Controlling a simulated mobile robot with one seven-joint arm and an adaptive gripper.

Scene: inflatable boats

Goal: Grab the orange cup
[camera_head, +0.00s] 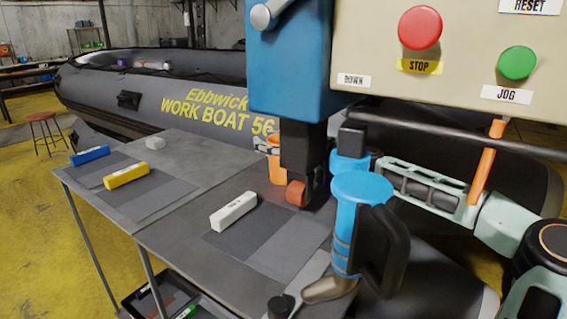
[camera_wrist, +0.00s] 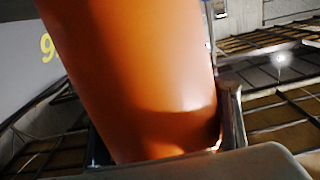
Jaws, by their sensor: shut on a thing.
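The orange cup (camera_head: 277,172) shows in the head view just left of the machine's dark roller arm, which partly hides it. It fills the middle of the wrist view (camera_wrist: 140,70), close to the camera and leaning in the picture. My gripper (camera_wrist: 165,135) has a finger on either side of the cup in the wrist view and is shut on it. In the head view the gripper (camera_head: 265,145) shows only as a small pale part at the cup's upper side. Whether the cup's base touches the table is hidden.
A blue machine (camera_head: 290,65) with a roller (camera_head: 298,193) stands beside the cup. A blue tool with a black handle (camera_head: 385,250) is in front. The table (camera_head: 190,215) holds white (camera_head: 233,211), yellow (camera_head: 126,175) and blue (camera_head: 89,156) blocks. A grey boat (camera_head: 170,85) lies behind.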

